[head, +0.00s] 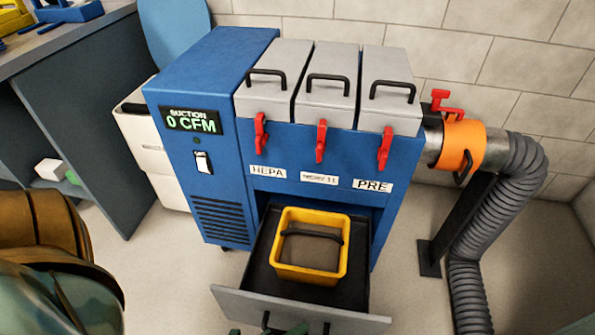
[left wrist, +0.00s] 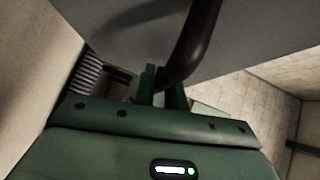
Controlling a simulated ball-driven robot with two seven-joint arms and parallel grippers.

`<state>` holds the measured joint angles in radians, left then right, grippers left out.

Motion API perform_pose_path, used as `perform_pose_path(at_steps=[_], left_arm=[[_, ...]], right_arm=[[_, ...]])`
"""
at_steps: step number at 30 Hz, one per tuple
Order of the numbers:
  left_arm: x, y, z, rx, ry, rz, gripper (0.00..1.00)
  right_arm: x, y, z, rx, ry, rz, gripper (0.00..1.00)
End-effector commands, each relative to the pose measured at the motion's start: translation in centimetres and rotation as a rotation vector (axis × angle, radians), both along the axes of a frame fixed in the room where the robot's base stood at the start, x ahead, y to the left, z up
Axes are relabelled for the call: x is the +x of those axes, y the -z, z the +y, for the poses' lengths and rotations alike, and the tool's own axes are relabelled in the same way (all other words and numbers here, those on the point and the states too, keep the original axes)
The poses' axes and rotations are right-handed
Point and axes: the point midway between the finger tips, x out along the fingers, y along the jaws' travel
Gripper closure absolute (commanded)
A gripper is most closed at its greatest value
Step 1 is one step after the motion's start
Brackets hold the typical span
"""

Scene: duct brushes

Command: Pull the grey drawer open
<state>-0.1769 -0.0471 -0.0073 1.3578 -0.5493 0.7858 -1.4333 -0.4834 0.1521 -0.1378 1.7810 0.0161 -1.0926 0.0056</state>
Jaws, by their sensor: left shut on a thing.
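The grey drawer (head: 300,309) stands pulled out from the bottom of the blue suction cabinet (head: 335,160). A yellow bin (head: 281,268) with a black handle sits inside it. The drawer's dark handle (left wrist: 192,42) shows in the left wrist view, in front of the grey panel (left wrist: 265,25). My left gripper (head: 270,329) is at the drawer front, mostly cut off by the bottom edge in the head view. In the left wrist view its green fingers (left wrist: 165,86) are shut on the handle. My right gripper is not in view.
Three grey lidded housings (head: 328,88) with red latches top the cabinet. A grey flexible hose (head: 500,205) with an orange collar (head: 461,147) runs down at the right. A dark workbench (head: 85,95) stands at the left. The floor to the right of the drawer is clear.

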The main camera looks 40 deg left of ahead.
Motion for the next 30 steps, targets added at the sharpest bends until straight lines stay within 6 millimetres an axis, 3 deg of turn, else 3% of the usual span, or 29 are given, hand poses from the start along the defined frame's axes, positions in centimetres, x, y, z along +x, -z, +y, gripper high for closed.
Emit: perform_pose_path(at_steps=[7, 8, 9, 10, 26, 30], left_arm=[[-0.1, 0.1, 0.0, 0.001, -0.001, 0.003, 1.0], [-0.1, 0.1, 0.0, 0.001, -0.001, 0.003, 0.82], [-0.1, 0.1, 0.0, 0.001, -0.001, 0.003, 0.71], [-0.1, 0.1, 0.0, 0.001, -0.001, 0.003, 0.66], [-0.1, 0.0, 0.0, 0.0, 0.0, 0.001, 0.66], [-1.1, -0.3, 0.2, 0.0, 0.0, 0.001, 0.66]], right_arm=[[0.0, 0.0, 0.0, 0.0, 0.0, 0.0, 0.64], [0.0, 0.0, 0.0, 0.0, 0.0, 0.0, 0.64], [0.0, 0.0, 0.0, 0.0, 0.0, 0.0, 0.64], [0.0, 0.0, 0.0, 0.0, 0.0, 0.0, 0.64], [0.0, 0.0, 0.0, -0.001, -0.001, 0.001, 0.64], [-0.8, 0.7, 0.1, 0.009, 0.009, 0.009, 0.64]])
